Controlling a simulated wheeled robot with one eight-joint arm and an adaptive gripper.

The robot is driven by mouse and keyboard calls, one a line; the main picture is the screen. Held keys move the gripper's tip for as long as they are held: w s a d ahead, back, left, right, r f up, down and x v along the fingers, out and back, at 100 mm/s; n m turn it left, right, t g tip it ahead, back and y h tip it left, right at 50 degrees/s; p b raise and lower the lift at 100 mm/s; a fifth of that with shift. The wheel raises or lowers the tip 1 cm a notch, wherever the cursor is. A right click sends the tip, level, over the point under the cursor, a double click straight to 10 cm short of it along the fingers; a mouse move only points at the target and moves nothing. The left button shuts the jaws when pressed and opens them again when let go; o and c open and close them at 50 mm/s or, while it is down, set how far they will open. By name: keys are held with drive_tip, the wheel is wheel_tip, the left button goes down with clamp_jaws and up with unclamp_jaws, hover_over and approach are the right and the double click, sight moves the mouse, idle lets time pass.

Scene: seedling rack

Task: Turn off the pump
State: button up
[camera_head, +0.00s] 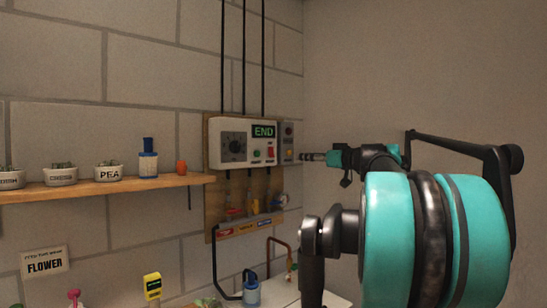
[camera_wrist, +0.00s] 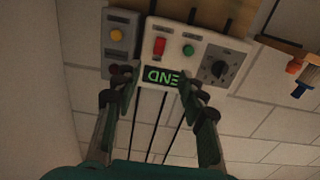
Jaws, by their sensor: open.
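A white control box (camera_head: 238,141) is mounted on a wooden board on the wall. Its green display (camera_head: 264,131) reads END. It carries a dark dial (camera_head: 234,145), a green button (camera_wrist: 188,50) and a red rocker switch (camera_wrist: 159,46). Beside it is a narrow grey box (camera_wrist: 118,45) with a yellow-orange round button or lamp (camera_wrist: 117,34) in the wrist view, where everything appears upside down. My gripper (camera_wrist: 154,82) is open and empty, its fingers pointing at the boxes. In the head view my gripper (camera_head: 306,157) is just right of the grey box. Contact cannot be told.
A wooden shelf (camera_head: 110,188) at left holds several small pots, a blue-topped bottle (camera_head: 148,158) and an orange object (camera_head: 182,168). Below the box are coloured labels and valves (camera_head: 248,206). A FLOWER sign (camera_head: 45,262) hangs lower left. The right wall is bare.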

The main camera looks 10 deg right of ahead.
sight(272, 155)
drive_tip(key=x, duration=1.6)
drive_tip(key=shift+w+a+f, duration=0.1)
drive_tip(key=shift+w+a, duration=0.1)
drive_tip(key=shift+w, duration=0.05)
